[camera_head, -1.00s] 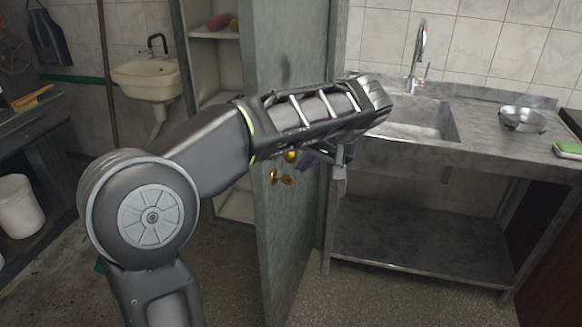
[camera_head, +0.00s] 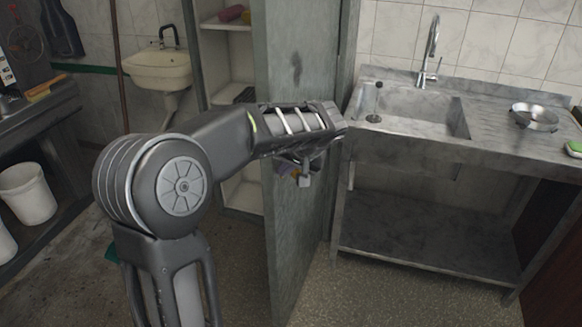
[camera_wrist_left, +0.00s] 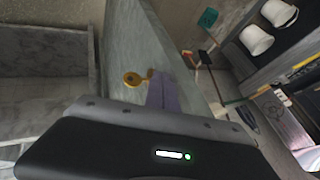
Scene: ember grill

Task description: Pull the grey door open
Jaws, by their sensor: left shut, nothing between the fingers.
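The grey door (camera_head: 298,235) stands ajar in the middle of the head view, with shelves showing behind its left edge. In the left wrist view, the door (camera_wrist_left: 135,45) has a brass knob (camera_wrist_left: 133,79) on it. My left gripper (camera_head: 304,180) is in front of the door at knob height, and my wrist and fingers mostly hide the knob in the head view. In the left wrist view, the left gripper's fingers (camera_wrist_left: 163,93) are shut and empty, just right of the knob. I cannot tell whether they touch the door. My right gripper is not in view.
A metal sink counter (camera_head: 420,150) with a lower shelf stands right of the door, with a bowl (camera_head: 535,117) on it. A white washbasin (camera_head: 158,68) and open shelves (camera_head: 228,60) are at the left. White buckets (camera_head: 27,193) stand far left. The floor before the door is clear.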

